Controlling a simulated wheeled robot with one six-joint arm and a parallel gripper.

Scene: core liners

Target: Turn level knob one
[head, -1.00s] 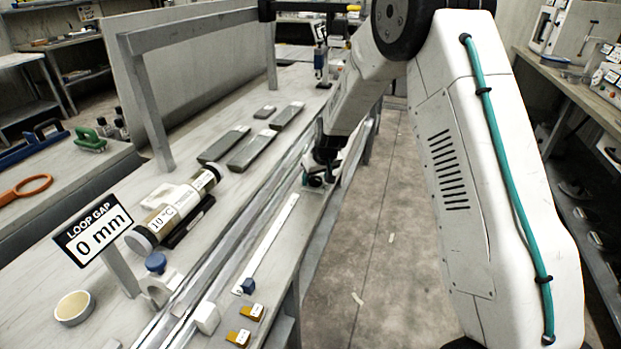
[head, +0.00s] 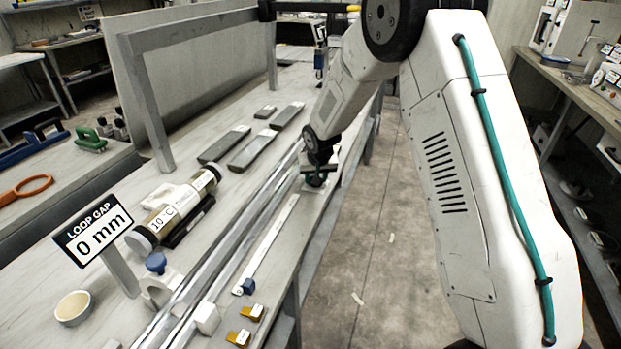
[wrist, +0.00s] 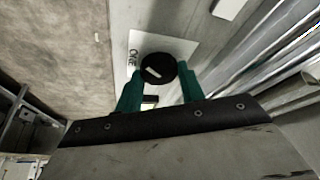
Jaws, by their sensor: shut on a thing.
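Level knob one (wrist: 157,68) is a round black knob with a pale line on its top, on a white plate (wrist: 133,42) marked "ONE" in the wrist view. My gripper (wrist: 160,80) has two teal fingers, one on each side of the knob, and is shut on it. In the head view my gripper (head: 318,172) is down at the right edge of the bench, past the far end of a white strip; the knob is mostly hidden there.
A "LOOP GAP 0 mm" sign (head: 93,230) stands at the left of the bench. A "10 °C" cylinder (head: 172,212), long metal rails (head: 225,240), a white strip (head: 268,243) with a blue piece and two small orange-brown tags (head: 245,325) lie nearby.

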